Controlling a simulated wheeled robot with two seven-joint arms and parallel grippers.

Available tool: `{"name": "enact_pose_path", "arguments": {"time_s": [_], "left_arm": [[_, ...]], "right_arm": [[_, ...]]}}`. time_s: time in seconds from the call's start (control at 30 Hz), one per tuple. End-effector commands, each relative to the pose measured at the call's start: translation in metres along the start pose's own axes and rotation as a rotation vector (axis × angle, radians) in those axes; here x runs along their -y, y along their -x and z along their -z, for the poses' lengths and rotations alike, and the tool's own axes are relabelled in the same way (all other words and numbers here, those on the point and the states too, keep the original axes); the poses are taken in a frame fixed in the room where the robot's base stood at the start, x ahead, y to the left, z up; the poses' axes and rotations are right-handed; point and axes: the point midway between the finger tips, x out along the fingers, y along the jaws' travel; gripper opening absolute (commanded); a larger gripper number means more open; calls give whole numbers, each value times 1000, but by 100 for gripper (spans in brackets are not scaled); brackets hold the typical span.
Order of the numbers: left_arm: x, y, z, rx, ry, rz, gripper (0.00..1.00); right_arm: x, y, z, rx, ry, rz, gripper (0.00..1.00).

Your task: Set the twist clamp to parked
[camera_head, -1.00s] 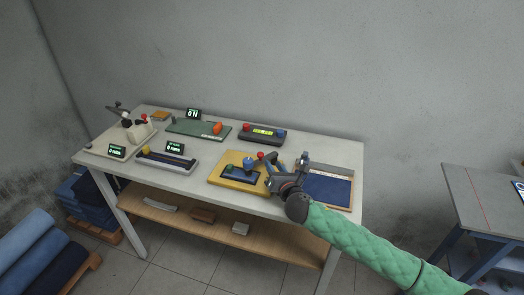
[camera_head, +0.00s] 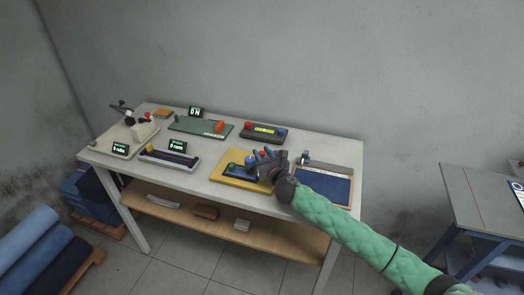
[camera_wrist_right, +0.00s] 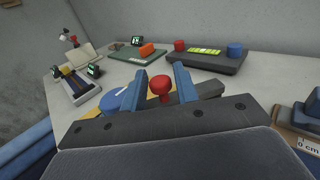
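A yellow-based fixture (camera_head: 222,173), which looks like the twist clamp, sits near the front edge of the table, right of centre. It has a blue round knob (camera_head: 250,160) and a red ball knob (camera_head: 262,154). In the right wrist view, the red ball (camera_wrist_right: 160,85) stands between the blue fingers of my right gripper (camera_wrist_right: 157,86). The fingers are apart, and I cannot tell whether either touches the ball. The blue knob (camera_wrist_right: 113,100), with a white line on top, is partly hidden behind the left finger. My right gripper (camera_head: 264,153) hides the fixture's right side. My left gripper is not in view.
A dark box (camera_head: 263,134) with a red and a blue button stands behind the fixture. A blue-matted tray (camera_head: 325,188) lies right of my gripper. A green board (camera_head: 190,127), a slider unit (camera_head: 165,158) and a lever device (camera_head: 112,147) are further left.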

Motion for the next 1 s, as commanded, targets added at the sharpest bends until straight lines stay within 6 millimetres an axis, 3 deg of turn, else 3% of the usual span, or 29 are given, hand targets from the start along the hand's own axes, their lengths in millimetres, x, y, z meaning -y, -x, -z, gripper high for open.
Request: {"name": "enact_pose_path", "arguments": {"time_s": [0.37, 0.4, 0.53, 0.57, 1.0], "left_arm": [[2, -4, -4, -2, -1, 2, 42], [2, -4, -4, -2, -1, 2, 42], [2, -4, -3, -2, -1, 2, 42], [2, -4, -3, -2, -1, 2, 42], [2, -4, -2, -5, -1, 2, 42]], "right_arm": [[0, -7, 0, 0, 0, 0, 30], [0, -7, 0, 0, 0, 0, 28], [0, -7, 0, 0, -1, 0, 3], [0, -7, 0, 0, -1, 0, 0], [-2, -11, 0, 0, -3, 63, 0]]}}
